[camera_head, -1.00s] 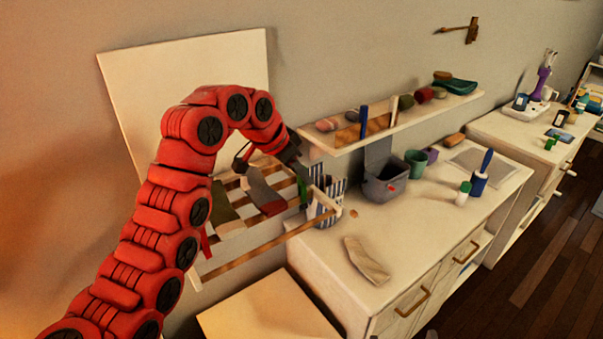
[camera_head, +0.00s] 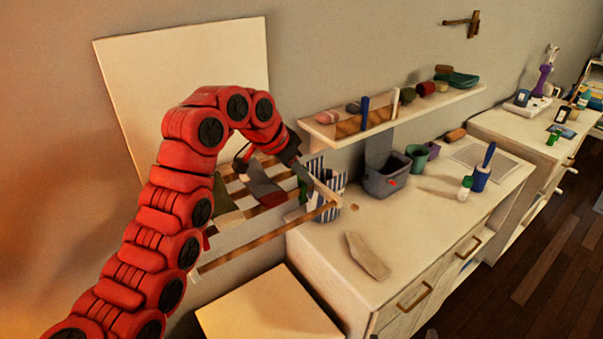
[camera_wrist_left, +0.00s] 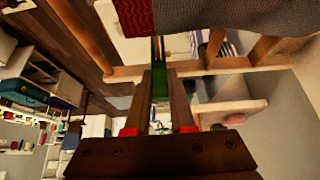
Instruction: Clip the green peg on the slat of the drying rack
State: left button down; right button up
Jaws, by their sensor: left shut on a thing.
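The drying rack (camera_head: 262,247), a wooden frame with several slats, juts from the wall at centre left. In the left wrist view a slat (camera_wrist_left: 190,69) runs across the upper part. My left gripper (camera_head: 303,182) reaches over the rack's right part. In the left wrist view it (camera_wrist_left: 160,100) is shut on the green peg (camera_wrist_left: 160,86). The peg's far end overlaps the slat in that view; I cannot tell whether its jaws are around the slat. A green sock (camera_head: 224,197) and a grey and red sock (camera_head: 264,187) lie on the rack. My right gripper is out of view.
A wall shelf (camera_head: 400,113) with small items hangs above. The dresser (camera_head: 345,225) holds a grey bin (camera_head: 384,180) and a beige cloth (camera_head: 366,256).

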pick_arm(q)
jog(key=shift+f, duration=0.1)
jog(key=c, duration=0.7)
grip_release()
jog(key=p+v, duration=0.4)
jog(key=v, duration=1.3)
jog(key=shift+s, duration=0.15)
jog(key=shift+a, duration=0.1)
